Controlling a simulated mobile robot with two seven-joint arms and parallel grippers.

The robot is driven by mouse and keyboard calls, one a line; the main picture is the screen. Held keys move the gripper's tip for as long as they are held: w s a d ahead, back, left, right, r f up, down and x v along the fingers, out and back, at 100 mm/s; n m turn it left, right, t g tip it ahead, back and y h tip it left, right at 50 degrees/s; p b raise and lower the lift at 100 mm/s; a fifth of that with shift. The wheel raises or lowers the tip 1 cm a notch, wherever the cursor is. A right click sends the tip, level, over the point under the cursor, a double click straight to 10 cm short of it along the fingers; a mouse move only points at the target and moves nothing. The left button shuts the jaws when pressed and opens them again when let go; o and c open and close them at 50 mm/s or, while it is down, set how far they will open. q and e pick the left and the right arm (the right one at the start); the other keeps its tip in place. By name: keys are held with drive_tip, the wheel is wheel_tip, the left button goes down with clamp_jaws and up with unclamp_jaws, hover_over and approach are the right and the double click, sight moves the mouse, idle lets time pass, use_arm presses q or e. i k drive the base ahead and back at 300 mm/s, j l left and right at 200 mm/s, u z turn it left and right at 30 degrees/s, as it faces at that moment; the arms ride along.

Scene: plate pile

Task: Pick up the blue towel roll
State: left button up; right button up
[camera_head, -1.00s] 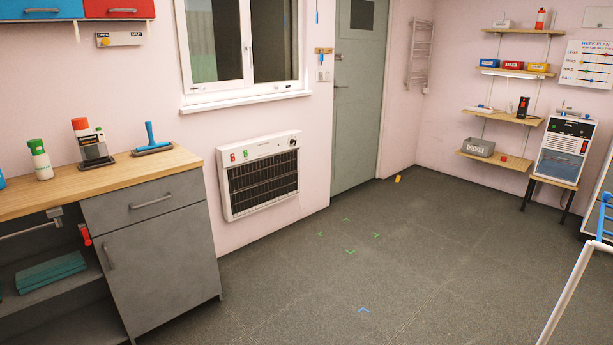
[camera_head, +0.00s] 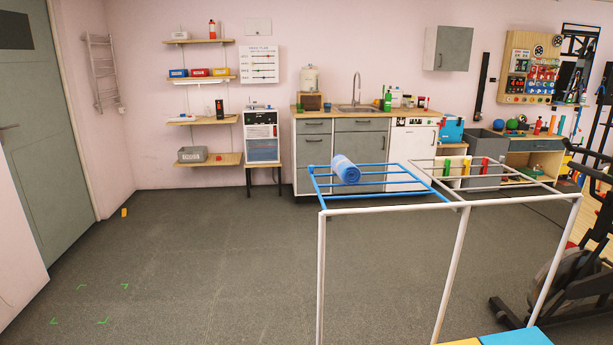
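The blue towel roll (camera_head: 345,169) lies on its side on top of a rack (camera_head: 385,210) of blue and white bars, right of the middle in the head view. Its round end faces toward me, and it rests near the far left part of the blue-barred section. Neither of my grippers shows in the view, so nothing is seen touching the roll.
Open grey floor (camera_head: 190,270) lies left of and in front of the rack. A dark exercise machine (camera_head: 560,270) stands at the right. A counter with a sink (camera_head: 355,107) and a small glass-fronted appliance (camera_head: 262,136) stand behind, along the wall.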

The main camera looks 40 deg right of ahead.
sight(347, 171)
drive_tip(key=i+z, duration=0.15)
drive_tip(key=z, duration=0.3)
drive_tip(key=i+j+z, duration=0.1)
drive_tip(key=z, duration=0.35)
drive_tip(key=j+z, duration=0.2)
drive_tip(key=z, duration=0.25)
drive_tip(key=i+j+z, duration=0.15)
drive_tip(key=z, duration=0.3)
drive_tip(key=j+z, duration=0.25)
drive_tip(key=z, duration=0.2)
drive_tip(key=i+j+z, duration=0.1)
drive_tip(key=j+z, duration=0.45)
drive_tip(key=z, duration=0.25)
drive_tip(key=i+j, duration=0.05)
